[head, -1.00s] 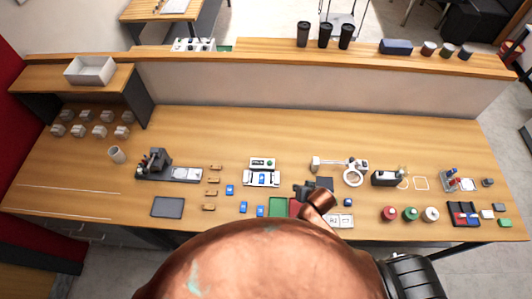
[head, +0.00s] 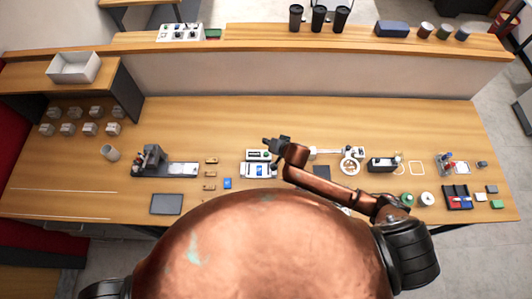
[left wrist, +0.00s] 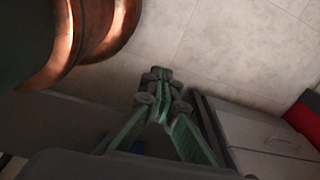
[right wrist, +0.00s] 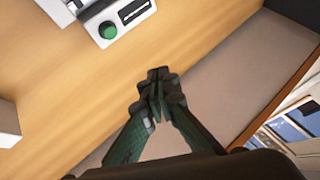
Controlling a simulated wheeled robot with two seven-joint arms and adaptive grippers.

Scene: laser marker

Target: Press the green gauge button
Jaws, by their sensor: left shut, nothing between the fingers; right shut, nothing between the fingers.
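The gauge (head: 258,155) is a small white box behind a white fixture with a blue piece, mid-table. In the right wrist view, its round green button (right wrist: 108,31) sits beside a dark display (right wrist: 134,11), at the upper left. My right gripper (head: 267,142) is shut and empty, close to the gauge in the head view. In the right wrist view its fingertips (right wrist: 159,75) are below and right of the button, apart from it. My left gripper (left wrist: 157,76) is shut and empty over pale floor beside the bench, seen only in the left wrist view.
A laser-marker-like machine (head: 150,160) and small brown blocks stand left of the gauge. A ring magnifier (head: 349,166) and a black device (head: 382,164) stand right. The wooden table (head: 200,120) is clear behind the gauge up to the partition (head: 320,78).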

